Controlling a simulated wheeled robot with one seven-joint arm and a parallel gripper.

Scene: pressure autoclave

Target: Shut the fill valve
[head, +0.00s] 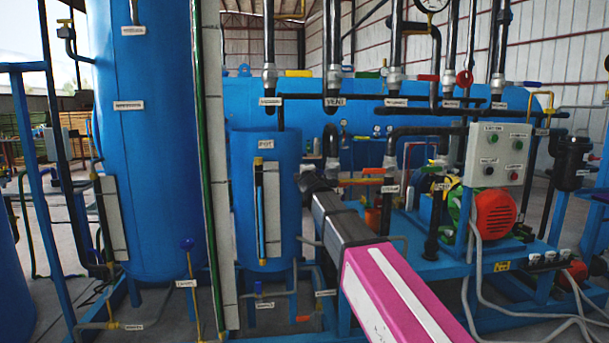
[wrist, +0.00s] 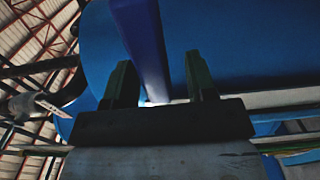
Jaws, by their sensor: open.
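My gripper (head: 316,180) is at the end of my pink and grey arm, in front of the pipes just right of the small blue tank (head: 266,205) in the head view. In the wrist view my gripper (wrist: 160,85) is open, with its two dark fingers apart. A dark blue bar (wrist: 140,40), which looks like a valve lever, runs between the fingers. I cannot tell whether it touches either one. Most labels are too small to read, so I cannot tell for sure which handle is the fill valve. The gripper end hides part of the pipework behind it.
An orange-handled valve (head: 352,183) is close to the right of my gripper. A control box (head: 497,153) and a red motor (head: 494,213) stand at the right. A tall blue tank (head: 150,150) stands at the left. Vertical black pipes crowd the space above.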

